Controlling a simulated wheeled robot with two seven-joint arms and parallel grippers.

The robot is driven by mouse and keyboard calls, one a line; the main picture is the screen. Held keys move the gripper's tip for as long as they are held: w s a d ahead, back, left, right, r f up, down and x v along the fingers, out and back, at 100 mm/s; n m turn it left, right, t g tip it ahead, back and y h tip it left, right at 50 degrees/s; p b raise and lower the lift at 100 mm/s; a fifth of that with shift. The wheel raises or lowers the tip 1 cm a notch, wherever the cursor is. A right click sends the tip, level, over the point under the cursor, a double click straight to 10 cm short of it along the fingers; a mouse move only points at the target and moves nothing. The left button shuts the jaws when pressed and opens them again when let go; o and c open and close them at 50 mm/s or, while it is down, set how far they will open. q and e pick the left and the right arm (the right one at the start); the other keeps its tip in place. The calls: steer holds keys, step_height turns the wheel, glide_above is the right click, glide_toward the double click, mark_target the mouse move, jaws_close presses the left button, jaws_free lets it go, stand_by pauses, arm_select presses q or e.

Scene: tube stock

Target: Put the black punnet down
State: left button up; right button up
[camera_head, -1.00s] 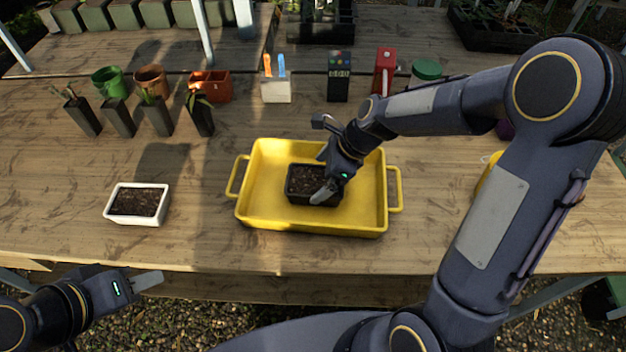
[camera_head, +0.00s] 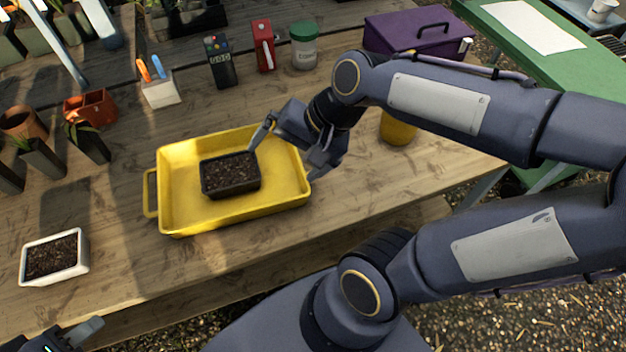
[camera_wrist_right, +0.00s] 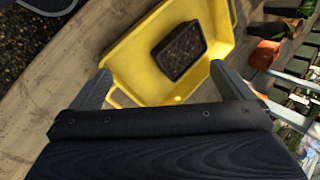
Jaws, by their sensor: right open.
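The black punnet (camera_head: 230,188), filled with dark soil, sits upright inside the yellow tray (camera_head: 185,219), near its middle. In the right wrist view the punnet (camera_wrist_right: 180,51) lies beyond my fingertips, in the yellow tray (camera_wrist_right: 128,66). My right gripper (camera_head: 289,150) is open and empty over the tray's right side, apart from the punnet; its two spread fingers (camera_wrist_right: 165,85) show in the right wrist view. My left gripper (camera_head: 75,335) is at the bottom left, mostly cut off by the frame edge, away from the punnet.
A white punnet of soil (camera_head: 55,257) stands left of the tray. A label holder (camera_head: 160,93), black device (camera_head: 220,62), red box (camera_head: 263,46) and green-lidded jar (camera_head: 304,46) stand behind. A purple box (camera_head: 415,35) is at the back right.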

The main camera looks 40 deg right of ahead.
steer(key=s+f+n+t+h, duration=0.1)
steer(key=s+n, duration=0.6)
steer(key=shift+d+n, duration=0.2)
steer(key=shift+n, duration=0.2)
